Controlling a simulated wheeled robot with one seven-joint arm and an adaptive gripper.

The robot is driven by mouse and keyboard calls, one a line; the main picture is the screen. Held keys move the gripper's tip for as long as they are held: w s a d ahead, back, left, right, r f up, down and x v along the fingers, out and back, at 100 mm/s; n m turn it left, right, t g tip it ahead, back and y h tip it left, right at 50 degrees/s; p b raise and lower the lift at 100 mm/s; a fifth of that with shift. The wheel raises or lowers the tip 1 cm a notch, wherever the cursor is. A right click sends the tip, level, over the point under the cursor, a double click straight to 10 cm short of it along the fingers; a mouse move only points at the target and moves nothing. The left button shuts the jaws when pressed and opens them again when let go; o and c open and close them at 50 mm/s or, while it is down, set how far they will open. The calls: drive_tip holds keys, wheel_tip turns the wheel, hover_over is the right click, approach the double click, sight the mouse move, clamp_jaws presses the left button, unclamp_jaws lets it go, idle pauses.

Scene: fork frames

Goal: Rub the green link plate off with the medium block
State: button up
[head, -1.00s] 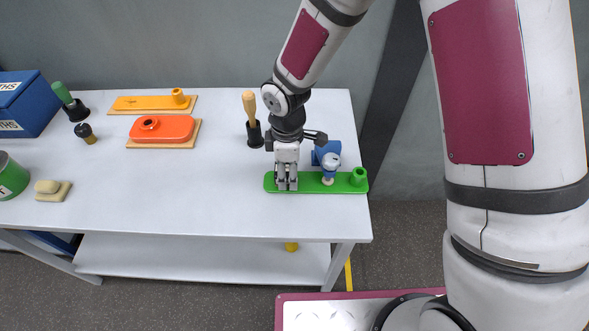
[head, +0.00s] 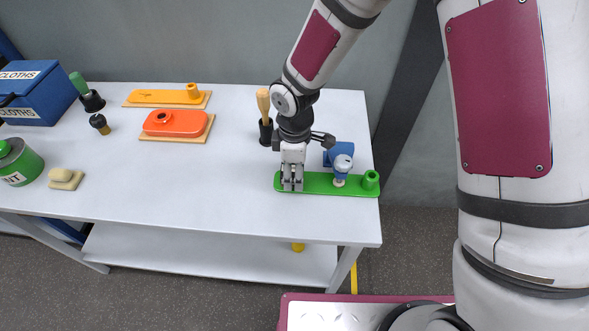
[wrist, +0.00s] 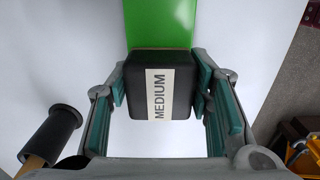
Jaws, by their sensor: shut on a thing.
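The green link plate (head: 318,184) lies flat near the right front edge of the table, with a raised green boss at its right end. It also shows in the wrist view (wrist: 158,22), running away from my gripper. The medium block (wrist: 138,85) is dark with a white label reading MEDIUM. My gripper (wrist: 160,90) is shut on it, a finger at each side. In the head view my gripper (head: 292,180) is over the plate's left end and hides the block. The block overlaps the plate's near end in the wrist view; I cannot tell whether they touch.
A blue and white object (head: 342,162) stands at the plate's right part, close to my gripper. A black holder with a wooden handle (head: 264,115) stands behind left. Orange (head: 176,123) and yellow (head: 160,97) parts lie farther left. The table's middle is clear.

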drive_tip(key=shift+f, duration=0.45)
drive_tip(key=shift+a, duration=0.15)
drive_tip(key=shift+a+r, duration=0.1)
drive_tip(key=shift+a, duration=0.2)
drive_tip(key=shift+d, duration=0.1)
drive_tip(key=shift+d, duration=0.85)
drive_tip(key=shift+a, duration=0.2)
drive_tip(key=shift+a+b, duration=0.35)
drive_tip(key=shift+a, duration=0.35)
